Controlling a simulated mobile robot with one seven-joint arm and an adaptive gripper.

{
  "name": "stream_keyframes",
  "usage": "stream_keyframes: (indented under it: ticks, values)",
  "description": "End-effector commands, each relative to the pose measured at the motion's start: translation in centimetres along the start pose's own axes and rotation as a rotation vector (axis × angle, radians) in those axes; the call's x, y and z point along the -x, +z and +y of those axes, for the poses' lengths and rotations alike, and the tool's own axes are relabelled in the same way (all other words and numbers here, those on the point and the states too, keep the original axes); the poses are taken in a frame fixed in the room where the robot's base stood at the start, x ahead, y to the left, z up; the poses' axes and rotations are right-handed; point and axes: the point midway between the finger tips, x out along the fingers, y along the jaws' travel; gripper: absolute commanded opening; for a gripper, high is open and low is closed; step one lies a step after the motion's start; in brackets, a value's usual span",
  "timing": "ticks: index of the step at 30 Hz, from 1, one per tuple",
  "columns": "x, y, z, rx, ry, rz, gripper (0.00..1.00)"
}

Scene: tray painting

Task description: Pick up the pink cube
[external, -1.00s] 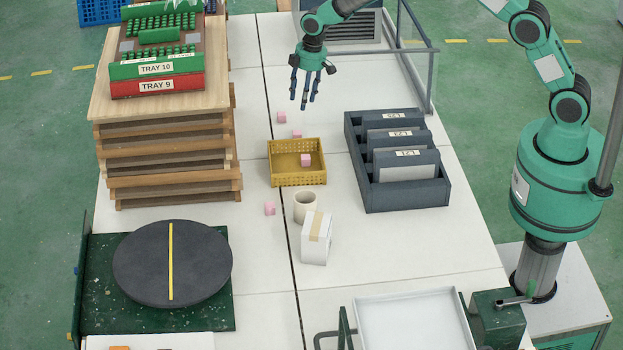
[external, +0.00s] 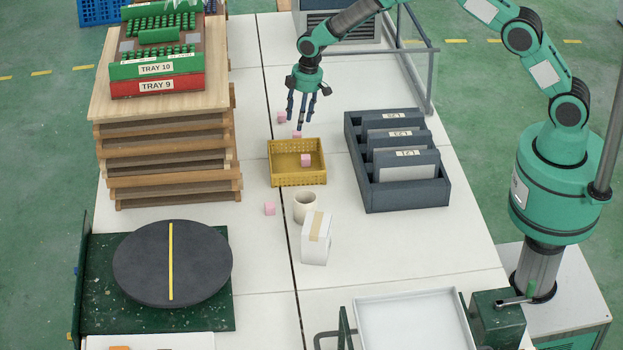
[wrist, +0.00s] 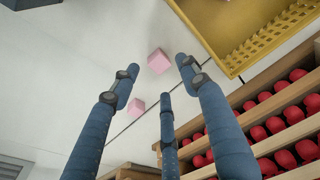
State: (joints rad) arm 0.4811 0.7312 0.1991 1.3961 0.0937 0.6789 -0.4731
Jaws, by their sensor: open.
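Several pink cubes are in view. One pink cube (external: 281,117) lies on the white table, left of my gripper. A second pink cube (external: 297,134) lies just behind the yellow crate (external: 297,179), below my fingertips in the picture. A third pink cube (external: 306,160) is inside the crate, and a fourth (external: 270,208) lies in front of it. My gripper (external: 300,121) points down, open and empty, above the table behind the crate. The wrist view shows two cubes, one (wrist: 158,61) between the fingertips and one (wrist: 137,107) beside the left finger.
A cream cup (external: 305,208) and a white taped box (external: 316,240) stand in front of the crate. A dark divided rack (external: 408,200) is to the right. Stacked wooden trays (external: 165,185) are to the left. A black turntable (external: 150,270) lies at front left.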

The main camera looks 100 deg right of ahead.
Motion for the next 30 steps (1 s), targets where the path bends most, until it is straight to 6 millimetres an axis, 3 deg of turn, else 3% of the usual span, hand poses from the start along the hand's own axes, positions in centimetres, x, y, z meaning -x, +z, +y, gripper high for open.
stream_keyframes:
  ticks: [5,16,30]
  values:
    - [-0.8,0.1,0.0,0.000,-0.001,-0.001,0.45]
    - [-4.8,0.1,0.1,0.000,0.000,-0.001,0.45]
    - [-5.2,0.1,0.1,0.000,0.000,0.000,0.45]
